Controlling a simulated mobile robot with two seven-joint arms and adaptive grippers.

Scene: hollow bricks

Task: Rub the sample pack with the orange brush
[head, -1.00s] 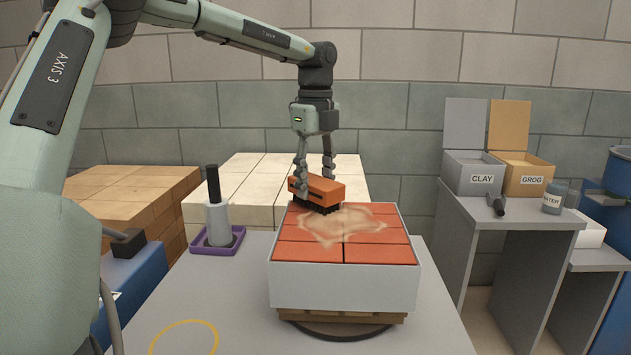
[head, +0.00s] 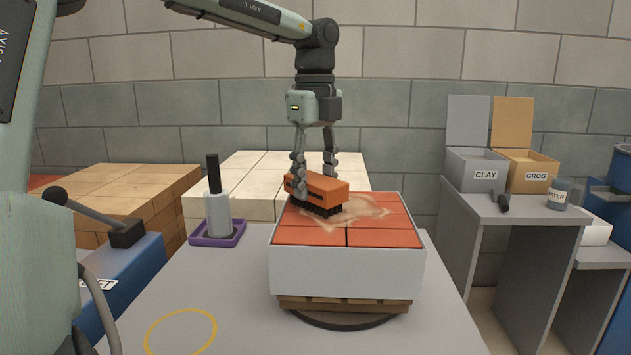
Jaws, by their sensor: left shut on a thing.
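The sample pack (head: 348,268) is a white-sided block topped with orange-red bricks, standing on a wooden pallet on a dark round plate. A pale dusty smear (head: 345,215) lies across its top. The orange brush (head: 327,188) has dark bristles pointing down at the pack's top, near the back left; they seem to touch it. My left gripper (head: 314,178) comes down from above, shut on the orange brush, with a finger at each side of it. My right gripper is out of view.
A purple tray (head: 233,237) with a grey, black-handled tool (head: 216,205) stands left of the pack. Pale blocks (head: 240,170) are stacked behind. CLAY (head: 475,170) and GROG (head: 530,172) boxes stand on a grey bench at right. The table front left, with a yellow ring (head: 181,332), is clear.

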